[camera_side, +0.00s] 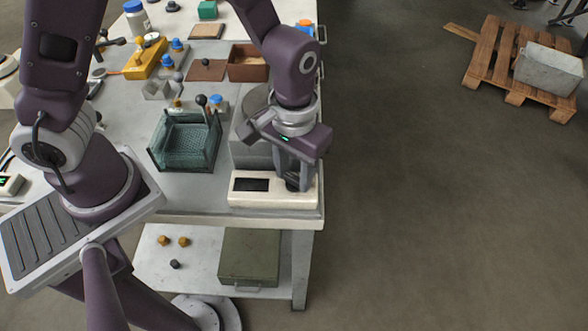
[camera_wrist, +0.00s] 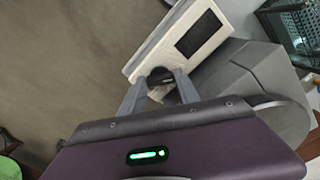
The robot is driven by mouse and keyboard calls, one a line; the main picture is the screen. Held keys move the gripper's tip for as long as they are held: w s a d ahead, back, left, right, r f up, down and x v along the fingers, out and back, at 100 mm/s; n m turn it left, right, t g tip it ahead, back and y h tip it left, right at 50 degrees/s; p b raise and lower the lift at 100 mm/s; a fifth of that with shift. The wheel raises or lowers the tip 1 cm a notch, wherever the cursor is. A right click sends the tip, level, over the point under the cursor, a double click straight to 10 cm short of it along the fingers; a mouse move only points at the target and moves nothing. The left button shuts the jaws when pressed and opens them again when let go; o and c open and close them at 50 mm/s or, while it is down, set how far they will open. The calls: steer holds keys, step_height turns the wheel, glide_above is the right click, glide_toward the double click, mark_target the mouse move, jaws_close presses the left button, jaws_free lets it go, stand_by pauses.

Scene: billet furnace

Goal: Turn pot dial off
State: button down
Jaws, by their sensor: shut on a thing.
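The pot (camera_side: 248,152) is a grey metal vessel at the right front of the table, partly hidden by my arm. Its cream control panel (camera_side: 268,201) faces up in front of it, with a dark display (camera_side: 250,185) on the left. The panel (camera_wrist: 150,55) also shows in the wrist view. My gripper (camera_side: 292,187) points down at the panel's right part. In the wrist view its fingers (camera_wrist: 162,79) are on either side of the dark dial (camera_wrist: 158,73), shut on it. The dial is mostly hidden by the fingers, so its setting cannot be read.
A teal mesh basket (camera_side: 185,143) with a black-knobbed handle stands left of the pot. A brown box (camera_side: 249,64), a yellow block (camera_side: 146,58) and blue-topped parts lie farther back. The table's front and right edges are close to the panel.

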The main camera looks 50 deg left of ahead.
mark_target(294, 177)
steer(key=shift+w+r+n, duration=0.1)
steer(key=shift+n, duration=0.5)
steer(key=c, duration=1.2)
jaws_free()
steer(key=shift+o, duration=0.2)
step_height(294, 177, up, 7)
steer(key=shift+r, duration=0.1)
